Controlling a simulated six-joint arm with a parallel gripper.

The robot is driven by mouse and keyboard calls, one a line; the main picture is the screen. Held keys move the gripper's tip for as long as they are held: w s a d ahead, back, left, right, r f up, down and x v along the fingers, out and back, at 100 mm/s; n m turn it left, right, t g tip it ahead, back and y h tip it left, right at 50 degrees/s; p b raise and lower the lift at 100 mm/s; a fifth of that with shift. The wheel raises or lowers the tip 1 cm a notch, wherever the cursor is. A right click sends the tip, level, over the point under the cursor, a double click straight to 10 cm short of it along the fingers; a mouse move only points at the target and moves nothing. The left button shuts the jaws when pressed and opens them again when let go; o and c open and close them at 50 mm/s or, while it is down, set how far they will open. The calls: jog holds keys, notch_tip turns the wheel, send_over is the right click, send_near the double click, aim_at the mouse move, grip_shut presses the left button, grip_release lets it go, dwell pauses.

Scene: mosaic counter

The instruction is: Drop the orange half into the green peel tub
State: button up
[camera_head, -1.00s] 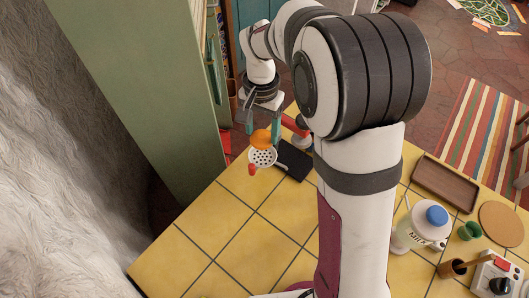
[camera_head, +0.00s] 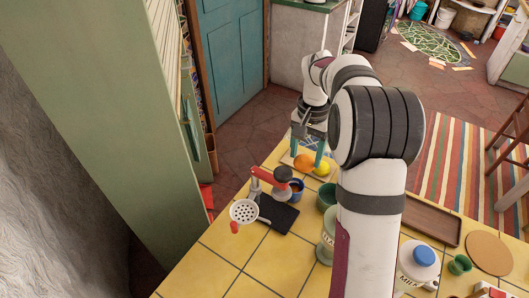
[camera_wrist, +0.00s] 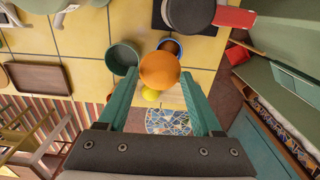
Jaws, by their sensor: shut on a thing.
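My gripper (camera_head: 307,156) is shut on the orange half (camera_head: 303,162), held between its teal fingers near the far end of the yellow counter. In the wrist view the orange half (camera_wrist: 160,70) sits between the fingertips (camera_wrist: 160,80), its round side showing. A round green tub (camera_head: 326,196), which looks like the peel tub, stands nearer the camera and is partly hidden by my arm. In the wrist view the tub (camera_wrist: 122,57) lies just up and left of the orange half, not directly under it. I cannot tell what it holds.
A blue cup (camera_head: 296,188) stands beside the tub. A yellow lemon (camera_head: 321,168) is close to the orange half. A red-handled press (camera_head: 270,184) and a white strainer (camera_head: 243,212) stand left. A milk jug (camera_head: 418,262) and brown tray (camera_head: 432,220) are right.

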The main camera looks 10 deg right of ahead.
jog(key=s+d+f+m, duration=0.1)
jog(key=d, duration=0.1)
jog(key=s+d+f+m, duration=0.1)
jog(key=d+f, duration=0.1)
jog(key=d, duration=0.1)
jog(key=s+d+f+m, duration=0.1)
jog(key=d+f, duration=0.1)
jog(key=d, duration=0.1)
jog(key=shift+s+d+f+m, duration=0.15)
jog(key=shift+d+f+m, duration=0.1)
jog(key=shift+m, duration=0.15)
jog(key=shift+f, duration=2.45)
jog(key=shift+f, duration=0.3)
jog(key=o, duration=1.4)
jog(key=shift+o, duration=0.2)
notch_tip(320, 180, up, 7)
